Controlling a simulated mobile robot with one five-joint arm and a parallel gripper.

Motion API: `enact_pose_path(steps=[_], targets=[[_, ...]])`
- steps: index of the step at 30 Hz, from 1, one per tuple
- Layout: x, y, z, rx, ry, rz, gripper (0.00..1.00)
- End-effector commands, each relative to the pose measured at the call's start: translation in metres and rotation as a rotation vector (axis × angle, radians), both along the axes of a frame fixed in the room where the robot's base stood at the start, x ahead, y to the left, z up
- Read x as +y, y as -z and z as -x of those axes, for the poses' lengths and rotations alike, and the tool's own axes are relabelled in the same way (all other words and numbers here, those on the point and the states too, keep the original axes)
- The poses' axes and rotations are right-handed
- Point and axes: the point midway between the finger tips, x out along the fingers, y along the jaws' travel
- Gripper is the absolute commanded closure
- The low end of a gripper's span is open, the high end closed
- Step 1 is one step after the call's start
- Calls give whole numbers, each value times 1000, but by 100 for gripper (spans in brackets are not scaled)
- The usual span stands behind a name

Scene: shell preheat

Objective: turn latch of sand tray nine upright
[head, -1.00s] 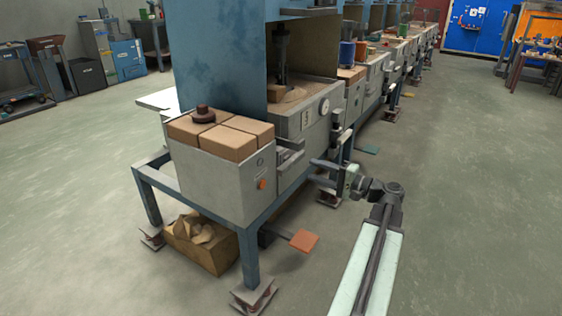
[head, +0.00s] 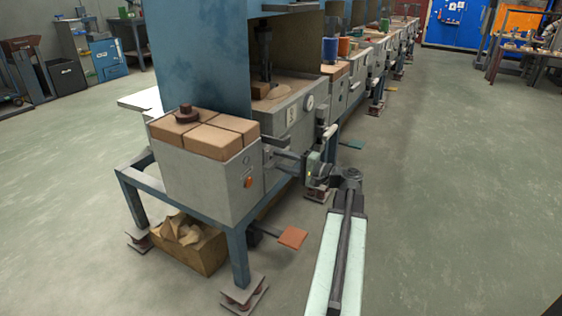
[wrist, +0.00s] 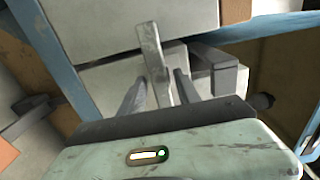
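The latch (wrist: 151,52) is a worn pale metal bar in the wrist view. It runs nearly up and down in that picture with a slight tilt, in front of a light grey front panel (wrist: 115,82). My gripper (wrist: 160,80) is open, with one dark finger on each side of the bar's lower part. I see small gaps between bar and fingers. In the head view my gripper (head: 290,157) reaches in at the side of the grey press front, and the latch cannot be made out there. The press carries a small label (head: 291,115) that I cannot read.
A dark grey bracket (wrist: 218,70) juts out right of the latch. In the head view, a grey box of brown blocks (head: 208,180) stands on the blue frame, with an orange pedal (head: 292,237) below. The floor (head: 450,220) on the right is clear.

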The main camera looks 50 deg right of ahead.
Motion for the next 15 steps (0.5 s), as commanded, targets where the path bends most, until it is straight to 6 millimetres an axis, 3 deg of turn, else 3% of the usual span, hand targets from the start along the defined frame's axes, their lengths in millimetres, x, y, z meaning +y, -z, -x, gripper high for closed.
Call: enact_pose_path(steps=[1,3,4,15], targets=[[0,0,0,0,-1,0,79],[0,0,0,0,-1,0,98],[0,0,0,0,-1,0,100],[1,0,0,1,-2,0,100]])
